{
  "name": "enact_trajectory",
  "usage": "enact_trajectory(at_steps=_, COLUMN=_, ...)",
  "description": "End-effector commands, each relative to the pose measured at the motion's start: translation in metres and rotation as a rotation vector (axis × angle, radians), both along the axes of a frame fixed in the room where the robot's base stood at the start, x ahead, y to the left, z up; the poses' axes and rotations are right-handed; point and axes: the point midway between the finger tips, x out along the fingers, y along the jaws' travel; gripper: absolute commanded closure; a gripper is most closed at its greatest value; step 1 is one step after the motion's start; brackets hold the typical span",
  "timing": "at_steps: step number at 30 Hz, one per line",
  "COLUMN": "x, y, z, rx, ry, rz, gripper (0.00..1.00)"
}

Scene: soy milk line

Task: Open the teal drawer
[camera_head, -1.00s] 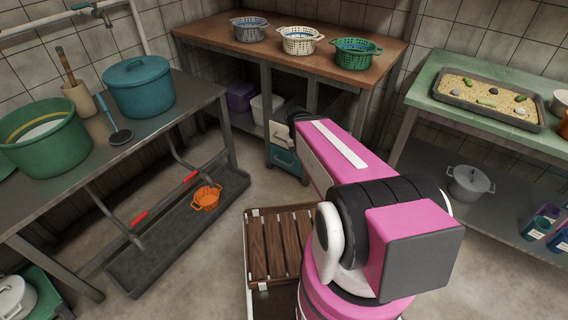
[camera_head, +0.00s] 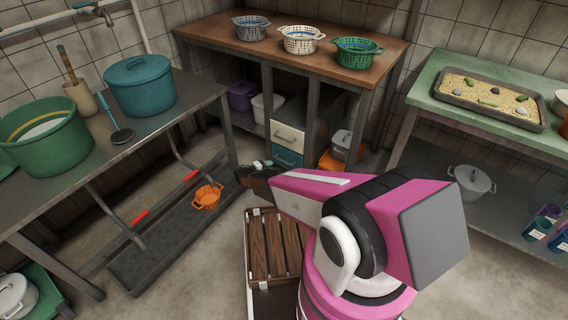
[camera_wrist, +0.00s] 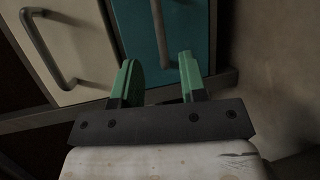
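The teal drawer (camera_head: 287,157) is under the brown table, below a cream drawer (camera_head: 290,138), and looks closed. In the wrist view the teal drawer front (camera_wrist: 193,35) is at top centre, with its bar handle (camera_wrist: 159,35) running up from between my fingers. My gripper (camera_head: 256,165) is in front of and left of the teal drawer in the head view. In the wrist view my gripper (camera_wrist: 160,78) shows two green fingers apart, with nothing held between them. The handle appears beyond the fingertips; whether they touch it cannot be told.
The cream drawer's handle (camera_wrist: 48,48) is left of the teal one in the wrist view. A slatted wooden crate (camera_head: 278,245) stands near my base. An orange pot (camera_head: 207,196) sits on the grey floor tray (camera_head: 150,262). An orange box (camera_head: 333,166) is right of the drawers.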

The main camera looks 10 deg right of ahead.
Motion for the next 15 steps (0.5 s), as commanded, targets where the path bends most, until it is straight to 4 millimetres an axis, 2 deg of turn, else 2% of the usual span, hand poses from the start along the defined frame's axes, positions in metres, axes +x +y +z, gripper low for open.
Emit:
enact_trajectory(at_steps=5, x=0.008, y=-0.017, z=-0.003, rx=-0.001, ry=0.000, rz=0.000, gripper=0.61)
enact_trajectory(at_steps=15, x=0.032, y=-0.071, z=-0.013, rx=0.001, ry=0.001, rz=-0.002, gripper=0.61)
